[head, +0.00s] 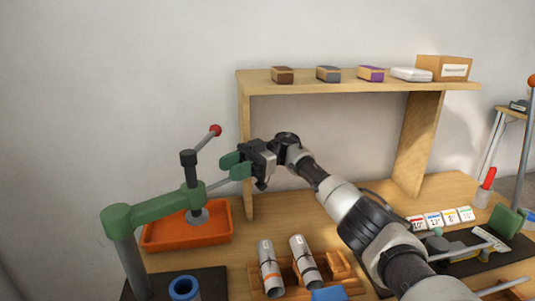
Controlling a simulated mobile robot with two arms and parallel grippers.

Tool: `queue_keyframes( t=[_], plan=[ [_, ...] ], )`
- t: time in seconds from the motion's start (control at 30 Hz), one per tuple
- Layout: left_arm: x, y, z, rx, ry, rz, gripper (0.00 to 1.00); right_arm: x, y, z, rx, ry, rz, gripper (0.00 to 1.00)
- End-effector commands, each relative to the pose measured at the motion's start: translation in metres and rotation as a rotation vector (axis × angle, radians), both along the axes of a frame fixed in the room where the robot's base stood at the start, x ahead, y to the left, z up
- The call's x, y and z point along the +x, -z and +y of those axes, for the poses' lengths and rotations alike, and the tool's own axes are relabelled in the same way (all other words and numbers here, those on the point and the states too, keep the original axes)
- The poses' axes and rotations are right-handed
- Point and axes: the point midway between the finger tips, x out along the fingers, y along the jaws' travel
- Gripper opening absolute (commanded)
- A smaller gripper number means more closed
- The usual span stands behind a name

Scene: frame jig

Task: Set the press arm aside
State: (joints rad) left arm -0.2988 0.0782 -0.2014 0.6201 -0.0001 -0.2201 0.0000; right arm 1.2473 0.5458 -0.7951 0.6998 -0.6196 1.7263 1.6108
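The press arm (155,208) is a green bar on a grey post at the left. It reaches right over an orange tray (218,238). Its far end carries a black-topped spindle with a round grey foot, and a lever with a red knob (215,130) leans up to the right. A thin grey rod runs from this end toward my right gripper (234,168), which comes in from the right. Green pieces show at the gripper's tip, by the rod's end. I cannot tell whether the fingers are closed on the rod. My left gripper is out of view.
A wooden shelf (300,86) with several small boxes stands behind. Two silver cylinders (306,262) lie in a wooden rack at the front, beside a blue ring-shaped part (184,288). Numbered cards (433,219) and another green fixture are at the right. The wall is close behind.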

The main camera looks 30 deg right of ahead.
Motion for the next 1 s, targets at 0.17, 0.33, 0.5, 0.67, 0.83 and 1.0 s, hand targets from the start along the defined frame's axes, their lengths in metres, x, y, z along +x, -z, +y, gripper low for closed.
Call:
queue_keyframes(
  t=[0.17, 0.33, 0.5, 0.67, 0.83, 1.0],
  plan=[
    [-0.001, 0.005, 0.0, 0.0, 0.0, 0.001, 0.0, -0.018, -0.023, -0.016, -0.003, 0.001, -0.002, 0.38],
    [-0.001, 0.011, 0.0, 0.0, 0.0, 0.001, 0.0, -0.046, -0.044, -0.038, -0.003, 0.003, -0.003, 0.38],
    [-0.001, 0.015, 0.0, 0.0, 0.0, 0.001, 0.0, -0.071, -0.063, -0.057, -0.002, 0.002, -0.001, 0.38],
    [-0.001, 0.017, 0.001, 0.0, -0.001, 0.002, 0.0, -0.085, -0.076, -0.068, -0.001, 0.001, 0.0, 0.38],
    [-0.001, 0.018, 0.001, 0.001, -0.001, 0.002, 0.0, -0.092, -0.081, -0.072, -0.001, 0.0, 0.0, 0.38],
    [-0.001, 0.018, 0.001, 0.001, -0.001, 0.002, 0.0, -0.092, -0.082, -0.073, 0.0, 0.0, 0.001, 0.38]
  ],
)
